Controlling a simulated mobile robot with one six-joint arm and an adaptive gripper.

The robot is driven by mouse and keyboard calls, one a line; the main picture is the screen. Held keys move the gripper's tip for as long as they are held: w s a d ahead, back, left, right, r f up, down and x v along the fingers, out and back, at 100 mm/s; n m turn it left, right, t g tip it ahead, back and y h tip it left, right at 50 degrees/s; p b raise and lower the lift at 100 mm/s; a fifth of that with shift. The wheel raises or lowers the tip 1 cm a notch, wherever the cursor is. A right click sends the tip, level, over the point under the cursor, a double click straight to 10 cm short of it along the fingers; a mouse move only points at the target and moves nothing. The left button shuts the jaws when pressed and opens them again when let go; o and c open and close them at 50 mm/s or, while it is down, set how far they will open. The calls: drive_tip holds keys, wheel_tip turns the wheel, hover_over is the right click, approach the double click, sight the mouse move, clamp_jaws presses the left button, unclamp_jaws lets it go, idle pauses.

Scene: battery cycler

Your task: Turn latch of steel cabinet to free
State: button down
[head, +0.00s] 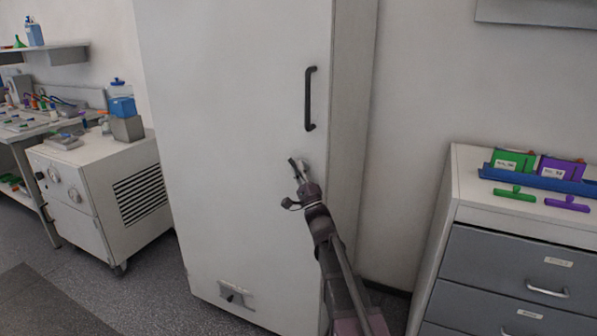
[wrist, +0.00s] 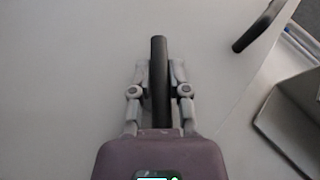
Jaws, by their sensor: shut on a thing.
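The steel cabinet (head: 235,150) stands tall in the middle of the head view, its door closed against the frame. A black bar handle (head: 310,98) is upright near the door's right edge; its end also shows in the wrist view (wrist: 258,27). The latch, a dark lever (wrist: 158,62), lies between my gripper's fingers in the wrist view and points away from the palm. My gripper (head: 298,185) is at the door below the bar handle, shut on the latch lever. The latch's base is mostly hidden by the gripper in the head view.
A grey drawer cabinet (head: 510,275) stands at the right, with a blue tray (head: 540,180) and green and purple items on top. A white wheeled unit (head: 105,190) stands left of the cabinet. A small fitting (head: 235,294) sits low on the door. Floor at the lower left is clear.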

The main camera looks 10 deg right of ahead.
drive_tip(key=c, duration=0.6)
unclamp_jaws()
